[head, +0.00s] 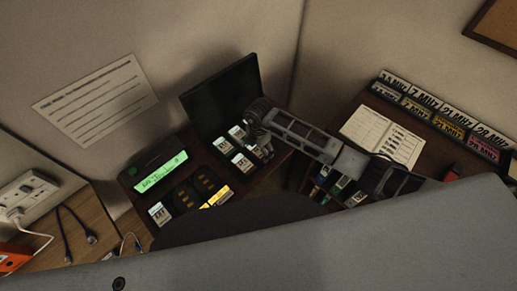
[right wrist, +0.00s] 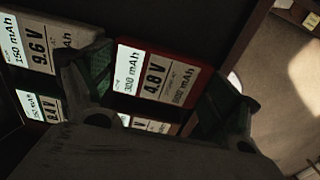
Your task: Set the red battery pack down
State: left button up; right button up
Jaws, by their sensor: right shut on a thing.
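The red battery pack (right wrist: 158,76), with a white label reading 4.8 V and 300 mAh, sits between the two fingers of my right gripper (right wrist: 160,95) in the right wrist view. The gripper is shut on it. In the head view my right gripper (head: 262,132) is over the group of white-labelled packs at the dark case with a raised lid. I cannot tell the red pack apart there, nor whether its underside touches anything. My left gripper is not in view.
Other packs, one marked 9.6 V (right wrist: 38,52), lie close beside the held one. A green-lit display unit (head: 160,172) and a black holder (head: 196,190) stand to the left. An open notebook (head: 383,137) and frequency plates (head: 440,118) lie right. The raised lid (head: 222,98) stands behind.

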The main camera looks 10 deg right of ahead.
aim_at(258, 150)
jog(key=shift+f, duration=0.15)
jog(key=o, duration=0.9)
jog(key=shift+c, duration=0.2)
jog(key=shift+r, duration=0.2)
notch_tip(258, 150, up, 12)
dwell(0.4)
